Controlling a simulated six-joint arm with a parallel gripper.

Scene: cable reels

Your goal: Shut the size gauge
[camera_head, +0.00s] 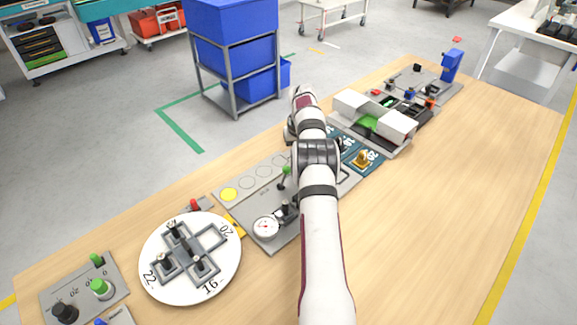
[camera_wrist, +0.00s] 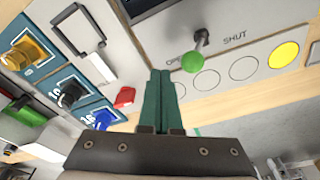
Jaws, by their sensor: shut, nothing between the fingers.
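The size gauge appears to be the grey panel (camera_head: 262,197), which carries a row of circles, a dial (camera_head: 266,226) and a lever with a green ball knob (camera_head: 286,170). In the wrist view the lever's green knob (camera_wrist: 192,62) is on the OPEN side, partly covering that word. The SHUT label (camera_wrist: 235,38) is to its right. One circle is yellow (camera_wrist: 284,55); the others are grey. My gripper (camera_wrist: 160,72) is shut and empty, its teal fingertips left of and slightly below the knob in the picture, apparently apart from it. In the head view my arm hides the fingers.
Teal tiles with yellow (camera_wrist: 28,50), black (camera_wrist: 70,95) and blue (camera_wrist: 104,118) pieces lie left in the wrist view. A red piece (camera_wrist: 124,97) is close to the fingers. A white round board (camera_head: 225,282) stands nearer in the head view. The right side of the table (camera_head: 430,210) is clear.

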